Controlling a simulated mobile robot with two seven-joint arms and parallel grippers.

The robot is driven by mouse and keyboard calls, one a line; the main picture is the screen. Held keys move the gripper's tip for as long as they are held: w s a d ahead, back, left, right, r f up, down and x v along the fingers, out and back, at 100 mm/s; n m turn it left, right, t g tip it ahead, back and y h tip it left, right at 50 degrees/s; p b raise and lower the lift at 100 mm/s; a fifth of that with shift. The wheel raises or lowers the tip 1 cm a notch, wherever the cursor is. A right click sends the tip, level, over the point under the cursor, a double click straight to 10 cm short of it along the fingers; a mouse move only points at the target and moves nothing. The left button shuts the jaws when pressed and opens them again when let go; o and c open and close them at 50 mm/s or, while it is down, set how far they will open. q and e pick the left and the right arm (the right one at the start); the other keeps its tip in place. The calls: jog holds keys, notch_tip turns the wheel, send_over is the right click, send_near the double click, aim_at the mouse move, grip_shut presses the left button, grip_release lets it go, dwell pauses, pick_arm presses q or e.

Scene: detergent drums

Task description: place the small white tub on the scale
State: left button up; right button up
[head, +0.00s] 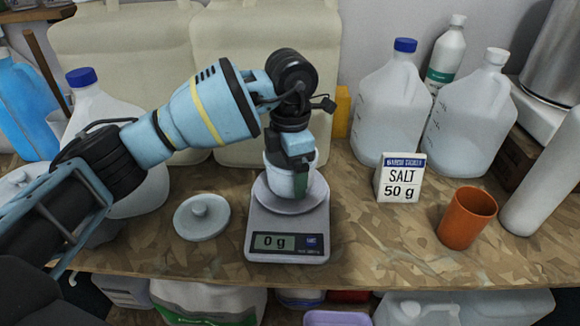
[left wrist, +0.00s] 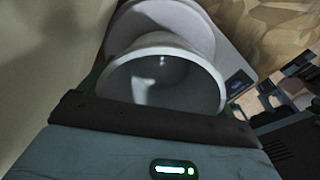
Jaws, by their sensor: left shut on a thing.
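The small white tub (head: 280,180) is in my left gripper (head: 293,172), which points down over the scale and is shut on the tub. In the left wrist view the tub (left wrist: 165,80) shows its open mouth, and its inside looks empty. The scale (head: 287,228) stands below on the bench, with a round pan (head: 290,204) and a display that reads 0 g. In the head view the tub overlaps the pan; I cannot tell whether it touches. My right gripper is not in view.
A white lid (head: 201,216) lies left of the scale. A salt box (head: 399,178) marked 50 g and an orange cup (head: 467,217) stand to the right. Large jugs (head: 391,105) stand behind. The bench (head: 365,240) between scale and cup is clear.

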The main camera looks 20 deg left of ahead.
pick_arm(q)
jog(key=shift+f, duration=0.3)
jog(key=o, duration=0.7)
jog(key=shift+r, duration=0.1)
notch_tip(320, 180, up, 12)
jog(key=shift+r, duration=0.15)
